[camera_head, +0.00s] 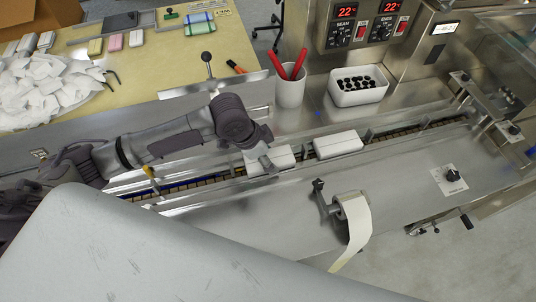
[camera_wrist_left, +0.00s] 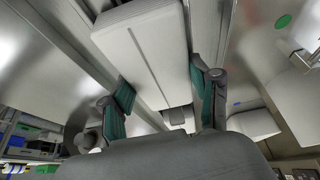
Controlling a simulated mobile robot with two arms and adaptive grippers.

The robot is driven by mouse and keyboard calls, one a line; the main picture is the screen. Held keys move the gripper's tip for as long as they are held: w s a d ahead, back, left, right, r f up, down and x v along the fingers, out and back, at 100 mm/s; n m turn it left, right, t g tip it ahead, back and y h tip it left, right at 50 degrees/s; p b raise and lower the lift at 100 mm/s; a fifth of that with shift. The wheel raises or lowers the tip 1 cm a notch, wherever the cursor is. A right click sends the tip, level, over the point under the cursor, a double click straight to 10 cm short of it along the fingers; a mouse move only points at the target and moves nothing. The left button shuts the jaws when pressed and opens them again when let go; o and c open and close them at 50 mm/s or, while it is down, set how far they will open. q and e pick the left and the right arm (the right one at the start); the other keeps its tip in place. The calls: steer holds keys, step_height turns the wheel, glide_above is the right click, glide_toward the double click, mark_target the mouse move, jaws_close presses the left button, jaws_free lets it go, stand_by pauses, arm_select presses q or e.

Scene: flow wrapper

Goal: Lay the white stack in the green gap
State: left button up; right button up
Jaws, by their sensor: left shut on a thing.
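A white stack (camera_head: 284,156) is in the jaws of my left gripper (camera_head: 262,160), over the conveyor channel in the middle of the head view. The left wrist view shows the stack (camera_wrist_left: 150,50) long and pale between two teal-padded fingers (camera_wrist_left: 163,100). Whether the stack touches the channel floor cannot be told. A second white stack (camera_head: 338,145) lies in the channel just to the right, apart from the held one. No green gap can be made out; the arm and the held stack hide part of the channel. My right gripper is not in view.
The conveyor channel (camera_head: 210,181) has metal rails along both sides. Behind it stand a white cup with red-handled tools (camera_head: 290,90) and a white bin of dark pieces (camera_head: 358,86). A paper roll (camera_head: 353,207) is mounted in front. A heap of white packets (camera_head: 45,90) lies back left.

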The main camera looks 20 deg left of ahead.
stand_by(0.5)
arm_select(q)
steer(key=o, duration=1)
steer(key=shift+f, duration=0.1)
steer(key=shift+c, duration=0.2)
steer(key=v, duration=1.2)
steer(key=shift+d, duration=0.1)
